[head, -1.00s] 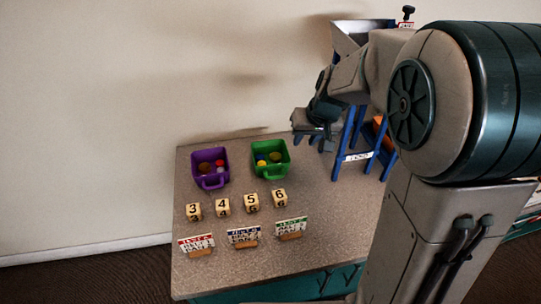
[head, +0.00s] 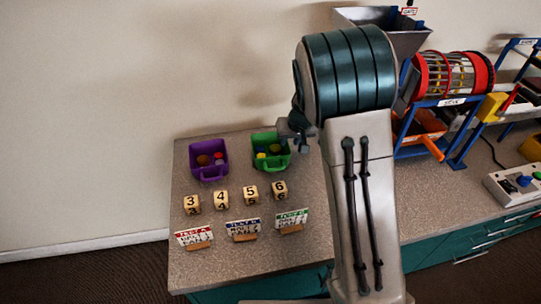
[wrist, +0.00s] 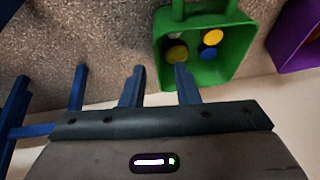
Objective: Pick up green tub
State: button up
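The green tub (head: 271,163) stands upright on the table at the back, right of the purple tub. In the wrist view the green tub (wrist: 238,45) lies just beyond my fingertips, its handle pointing away from me. It holds yellow, blue and olive round pieces. My gripper (wrist: 159,67) has its two fingers apart, with nothing held between them. The right finger overlaps the tub's near edge in the picture; I cannot tell if they touch. In the head view my gripper (head: 296,130) is by the tub's back right corner, partly hidden behind my arm.
The purple tub (head: 196,164) stands left of the green one. Several numbered blocks (head: 221,199) and label cards (head: 242,231) lie in front. A blue-framed stand with a hopper (head: 390,32) and a red sieve drum (head: 447,75) are on the right. Blue legs (wrist: 77,88) show left of my fingers.

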aim_at(288, 145)
jog(key=x, duration=0.5)
jog(key=shift+w+d, duration=0.1)
jog(key=shift+d, duration=0.1)
grip_shut()
